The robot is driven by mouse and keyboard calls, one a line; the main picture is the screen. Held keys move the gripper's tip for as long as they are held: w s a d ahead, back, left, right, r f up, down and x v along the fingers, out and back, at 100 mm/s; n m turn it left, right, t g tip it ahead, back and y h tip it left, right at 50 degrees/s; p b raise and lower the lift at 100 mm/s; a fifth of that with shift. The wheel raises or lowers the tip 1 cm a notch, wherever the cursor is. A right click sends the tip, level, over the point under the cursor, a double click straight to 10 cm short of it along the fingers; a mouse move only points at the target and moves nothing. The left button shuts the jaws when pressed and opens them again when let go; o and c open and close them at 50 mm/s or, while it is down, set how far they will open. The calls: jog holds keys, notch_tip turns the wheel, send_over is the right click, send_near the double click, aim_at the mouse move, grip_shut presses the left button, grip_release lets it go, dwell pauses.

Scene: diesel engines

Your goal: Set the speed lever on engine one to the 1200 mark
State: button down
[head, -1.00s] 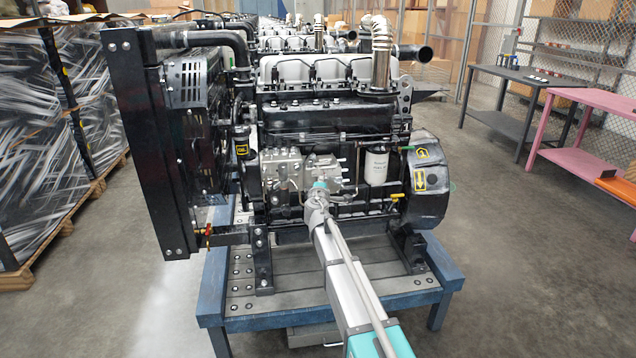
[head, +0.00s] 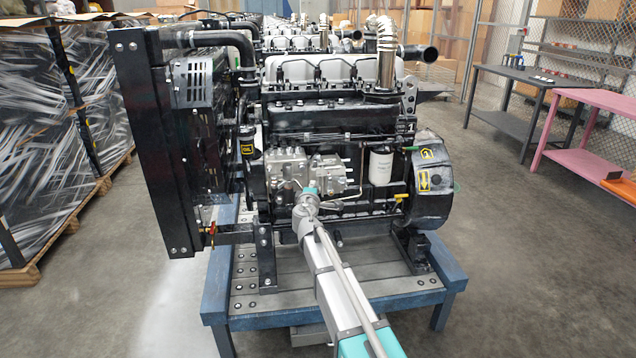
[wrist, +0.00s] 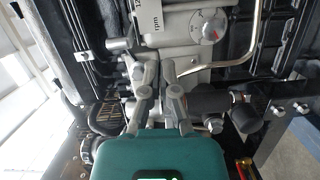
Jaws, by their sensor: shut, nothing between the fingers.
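The engine (head: 330,100) marked 1 stands on a blue-framed stand, its grey fuel pump (head: 325,173) on the near side. The wrist view shows a white rpm scale plate (wrist: 148,18) with digits partly cut off at the top. A short grey rod end (wrist: 120,46) lies just below it, left of my fingers; I cannot tell for certain whether it is the speed lever. My gripper (wrist: 159,68) is shut and empty, its fingertips close to the pump body. In the head view my gripper (head: 306,196) is small and partly hidden by my wrist.
A white filter (head: 380,167) is on the engine's right. The stand (head: 335,311) is below my arm. Floor to the right is clear.

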jog(key=s, duration=0.6)
jog(key=shift+s+a, duration=0.25)
jog(key=shift+a, duration=0.05)
jog(key=s+d+f+m+g+h, duration=0.35)
jog(key=s+d+f+m, duration=0.2)
jog(key=d, duration=0.35)
jog(key=s+d+f+m+g+h, duration=0.2)
jog(key=s+d+f+m+g, duration=0.3)
jog(key=d, duration=0.5)
jog(key=s+d+f+m+g+y, duration=0.1)
jog(key=s+f+m+g+y, duration=0.25)
jog(key=s, duration=0.55)
jog(key=s+d+f+m+g+y, duration=0.15)
jog(key=s+f+g, duration=0.3)
jog(key=s, duration=0.45)
jog(key=s+a+r+y+p, duration=0.1)
jog(key=s+r+p, duration=0.1)
jog(key=r+p, duration=0.8)
jog(key=s+a+r+g+y+p, duration=0.1)
jog(key=r+p, duration=0.9)
jog(key=shift+s+r+m, duration=0.2)
jog(key=shift+s+m, duration=0.15)
